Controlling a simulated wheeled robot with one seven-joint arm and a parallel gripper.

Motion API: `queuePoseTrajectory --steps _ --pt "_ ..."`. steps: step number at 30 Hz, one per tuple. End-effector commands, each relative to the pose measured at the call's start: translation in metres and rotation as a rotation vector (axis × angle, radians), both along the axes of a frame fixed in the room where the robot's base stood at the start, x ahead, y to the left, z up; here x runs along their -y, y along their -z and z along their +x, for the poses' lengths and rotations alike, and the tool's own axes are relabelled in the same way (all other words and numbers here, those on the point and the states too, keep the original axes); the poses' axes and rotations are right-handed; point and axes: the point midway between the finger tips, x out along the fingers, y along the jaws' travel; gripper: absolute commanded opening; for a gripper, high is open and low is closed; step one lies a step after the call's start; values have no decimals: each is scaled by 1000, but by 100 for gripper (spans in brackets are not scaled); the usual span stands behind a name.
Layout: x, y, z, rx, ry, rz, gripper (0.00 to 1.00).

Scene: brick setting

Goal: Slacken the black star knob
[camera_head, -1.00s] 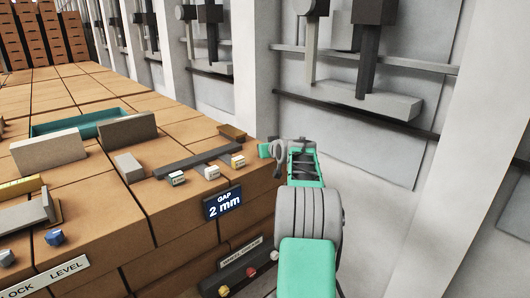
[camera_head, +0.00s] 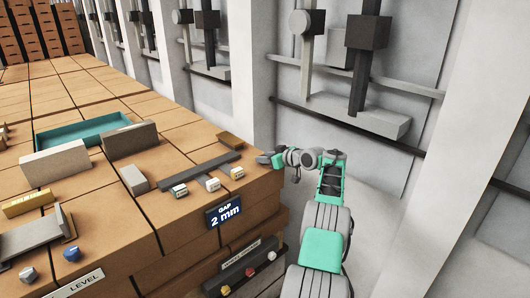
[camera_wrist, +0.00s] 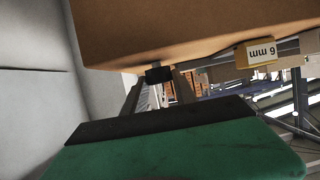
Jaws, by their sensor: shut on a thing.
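A small black knob (camera_wrist: 158,74) shows in the wrist view, at the edge of the brown brick-coloured block. I take it for the star knob, but its star shape is too small to make out. My gripper (camera_wrist: 160,88) has its two fingers on either side of it, shut on it. In the head view my gripper (camera_head: 266,158) reaches left to the right-hand corner of the brick-coloured bench. The knob cannot be made out there.
The bench (camera_head: 180,210) carries a dark bar (camera_head: 200,170), small number blocks (camera_head: 213,184), a brass-coloured block (camera_head: 230,140) and a teal tray (camera_head: 82,133). A yellow "6 mm" block (camera_wrist: 257,53) shows in the wrist view. A grey wall stands to the right.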

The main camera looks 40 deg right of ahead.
Motion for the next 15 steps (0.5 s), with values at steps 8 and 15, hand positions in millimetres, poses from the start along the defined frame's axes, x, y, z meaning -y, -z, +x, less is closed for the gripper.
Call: queuePoseTrajectory --steps 8,15 --pt "1 0 0 0 -25 0 0" --pt "1 -1 0 1 -29 -1 0"
